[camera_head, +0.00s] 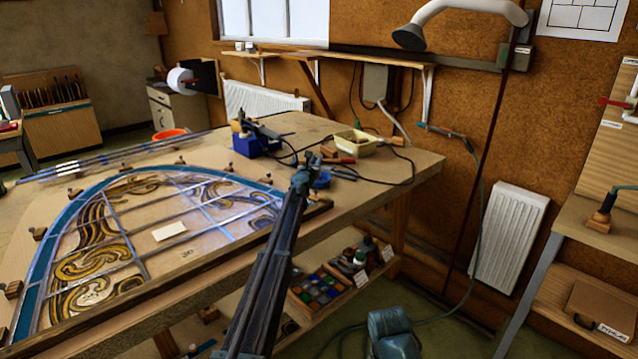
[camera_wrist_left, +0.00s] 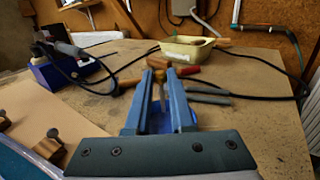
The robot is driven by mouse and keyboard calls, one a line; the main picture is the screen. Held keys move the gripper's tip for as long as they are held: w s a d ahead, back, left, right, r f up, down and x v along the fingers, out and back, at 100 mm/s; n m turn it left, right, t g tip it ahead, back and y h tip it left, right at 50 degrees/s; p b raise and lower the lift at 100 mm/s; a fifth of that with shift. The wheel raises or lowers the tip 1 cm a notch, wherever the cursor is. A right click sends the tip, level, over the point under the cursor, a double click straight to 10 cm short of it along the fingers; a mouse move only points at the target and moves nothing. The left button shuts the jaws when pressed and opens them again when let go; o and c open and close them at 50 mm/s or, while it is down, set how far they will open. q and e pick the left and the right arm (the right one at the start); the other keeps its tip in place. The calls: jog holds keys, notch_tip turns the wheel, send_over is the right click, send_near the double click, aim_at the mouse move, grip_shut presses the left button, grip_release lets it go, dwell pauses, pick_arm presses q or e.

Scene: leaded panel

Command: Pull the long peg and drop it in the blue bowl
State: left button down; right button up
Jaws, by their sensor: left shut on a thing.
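My left gripper (camera_head: 301,172) is in the head view above the far right of the bench. In the left wrist view the left gripper (camera_wrist_left: 159,72) is shut on a thin upright peg (camera_wrist_left: 157,92), mostly hidden between the fingers. The peg's lower end cannot be made out. My right gripper is not in view.
The leaded panel (camera_head: 120,235) lies on the bench, with small wooden blocks along its curved edge. Bare bench top (camera_head: 415,165) shows at right.

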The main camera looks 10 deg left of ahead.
pick_arm(q)
jog(key=shift+f+b, duration=0.5)
jog(key=shift+f, duration=0.05)
jog(key=shift+f+b, duration=1.65)
dwell(1.3)
jog(key=c, duration=0.7)
grip_release()
jog(key=s, duration=1.4)
jog(key=shift+a, duration=0.2)
jog(key=shift+w, duration=0.1)
